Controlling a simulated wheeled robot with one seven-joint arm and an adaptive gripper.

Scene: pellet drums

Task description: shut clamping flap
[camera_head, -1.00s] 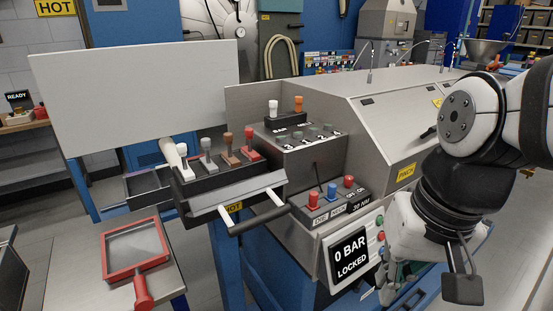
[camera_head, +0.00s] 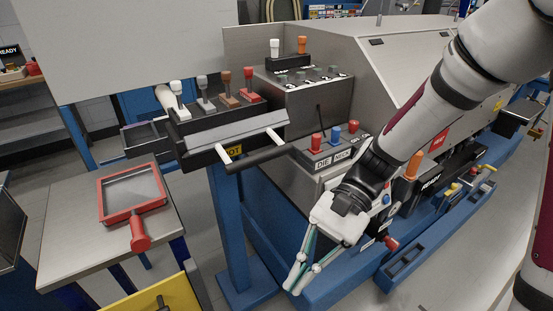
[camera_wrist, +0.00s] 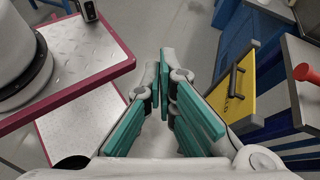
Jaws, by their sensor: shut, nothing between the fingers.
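The likely clamping flap, a grey plate (camera_head: 235,130) with a black bar handle (camera_head: 258,158) on two pale rods, sits on the front of a dark block on a blue post in the head view. It appears tilted, with the handle sticking out towards me; I cannot tell whether it is fully open. My gripper (camera_head: 294,284) is below and right of the handle, pointing down, apart from it. It is shut and empty; its teal-padded fingers show in the wrist view (camera_wrist: 166,75). The flap is not visible in the wrist view.
Several coloured knobs stand behind the flap. A red-framed tray (camera_head: 132,195) lies on a side table (camera_head: 65,255) at left. A yellow panel (camera_head: 165,297) with a black handle is low in front; it also shows in the wrist view (camera_wrist: 237,88). The large grey machine (camera_head: 385,75) stands behind my arm.

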